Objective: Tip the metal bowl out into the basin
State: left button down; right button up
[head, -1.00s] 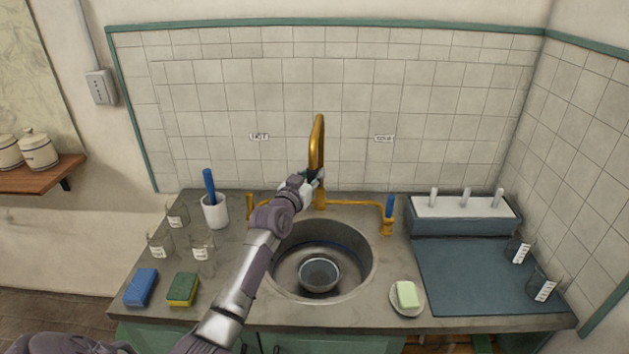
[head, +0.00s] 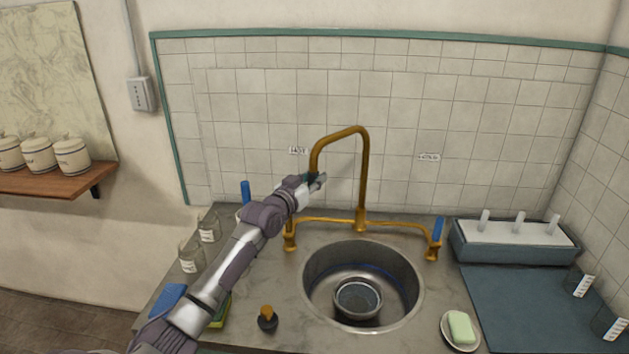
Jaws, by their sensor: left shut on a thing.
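The metal bowl (head: 357,300) stands upright on the floor of the round steel basin (head: 312,285). Its inside looks dark and bluish, and I cannot tell for sure what it holds. My left gripper (head: 317,182) is well above and to the left of the bowl. It is shut on the down-turned end of the brass tap spout (head: 363,170), which arches to the left over the back of the counter, clear of the bowl. The gripper hides the spout's tip. My right gripper is not in view.
Blue tap levers stand at both sides, the right one (head: 437,230) in plain view. Glass beakers (head: 208,226) and a dark bottle with an orange top (head: 267,318) are on the left counter. A soap dish (head: 446,332) sits at the basin's right, beside a blue mat (head: 520,300).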

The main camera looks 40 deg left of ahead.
pick_arm(q)
jog(key=c, duration=0.8)
grip_release()
jog(key=shift+c, duration=0.2)
jog(key=s+d, duration=0.1)
jog(key=s, duration=1.1)
jog(key=shift+d, duration=0.15)
jog(key=shift+w+f, duration=0.1)
